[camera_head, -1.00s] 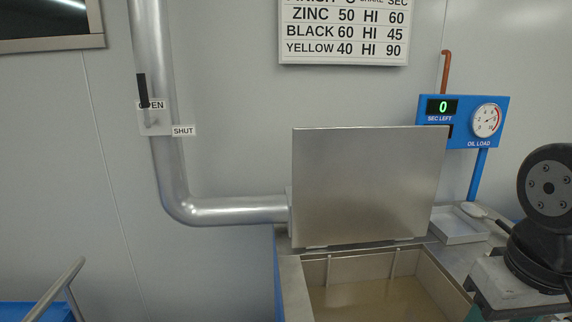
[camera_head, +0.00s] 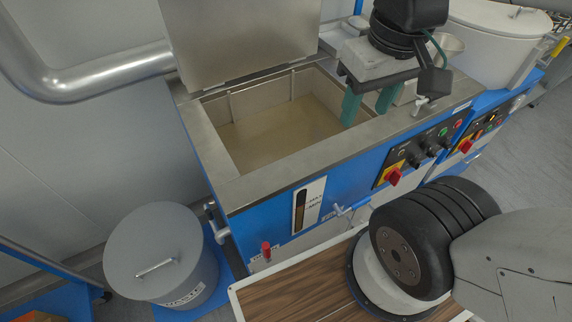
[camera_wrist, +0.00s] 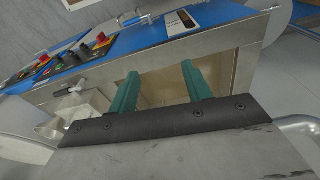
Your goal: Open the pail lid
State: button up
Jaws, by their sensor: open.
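A grey pail (camera_head: 190,280) stands on the floor at the lower left of the head view, left of the blue machine. Its round grey lid (camera_head: 153,248) is on it, with a bar handle (camera_head: 157,268) on top. My gripper (camera_head: 366,108) is over the right part of the machine's open tank, far from the pail, its two green fingers pointing down and apart. In the wrist view the fingers (camera_wrist: 160,88) are spread with nothing between them. The pail cannot be made out in the wrist view.
The blue machine's open tank (camera_head: 205,135) holds brownish liquid, with its steel lid (camera_head: 235,35) raised behind. A red-knobbed valve (camera_head: 266,250) and a control panel (camera_head: 425,148) are on its front. A white tub (camera_head: 495,40) stands at the right. A blue cart (camera_head: 60,262) is left of the pail.

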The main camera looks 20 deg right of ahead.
aim_at(156, 248)
jog(key=u, duration=0.05)
jog(key=k, duration=0.35)
jog(key=u, duration=0.4)
jog(key=i, duration=0.25)
jog(key=u, duration=0.7)
